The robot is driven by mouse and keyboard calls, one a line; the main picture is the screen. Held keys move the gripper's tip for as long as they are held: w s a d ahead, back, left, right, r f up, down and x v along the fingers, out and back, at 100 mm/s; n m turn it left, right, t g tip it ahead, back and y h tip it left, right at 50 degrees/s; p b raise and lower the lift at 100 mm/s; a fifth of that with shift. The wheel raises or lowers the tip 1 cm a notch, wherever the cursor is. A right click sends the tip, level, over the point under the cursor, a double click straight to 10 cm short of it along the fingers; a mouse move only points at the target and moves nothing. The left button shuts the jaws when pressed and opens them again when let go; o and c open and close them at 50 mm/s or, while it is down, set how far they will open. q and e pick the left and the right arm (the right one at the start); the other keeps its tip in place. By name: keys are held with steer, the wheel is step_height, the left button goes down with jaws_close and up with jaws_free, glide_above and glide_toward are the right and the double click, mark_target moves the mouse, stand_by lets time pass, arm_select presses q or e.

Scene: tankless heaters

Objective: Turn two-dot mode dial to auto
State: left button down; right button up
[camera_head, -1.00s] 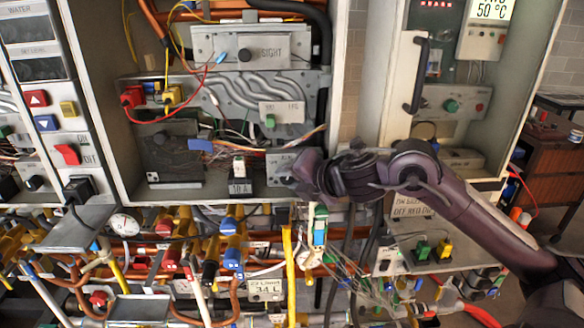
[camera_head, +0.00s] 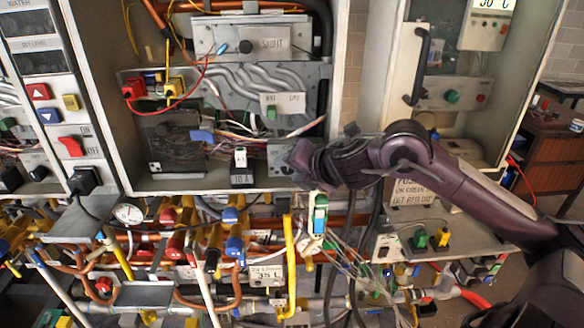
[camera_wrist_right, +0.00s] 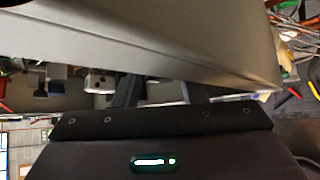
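My right gripper (camera_head: 296,164) reaches in from the right, at the lower right corner of the open middle cabinet. It is beside a small silver labelled box (camera_head: 279,152), and I cannot tell whether it touches it. In the right wrist view, two dark fingers (camera_wrist_right: 160,93) stand apart with nothing seen between them; a grey metal edge partly covers them. I cannot make out a dial with two dots; the gripper hides part of this corner. My left gripper is out of view.
The cabinet's bottom lip (camera_head: 200,190) lies just below the gripper. A grey panel (camera_wrist_right: 200,40) is very close in the right wrist view. Pipes, valves and a yellow pipe (camera_head: 290,260) crowd the space below. A right-hand cabinet has a dark handle (camera_head: 418,70).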

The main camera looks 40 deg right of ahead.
steer(key=shift+s+r+b, duration=0.2)
steer(key=shift+s+b, duration=0.2)
steer(key=shift+s, duration=0.05)
steer(key=b+v, duration=0.2)
steer(key=v, duration=0.4)
steer(key=shift+s+r, duration=0.25)
steer(key=shift+s, duration=0.1)
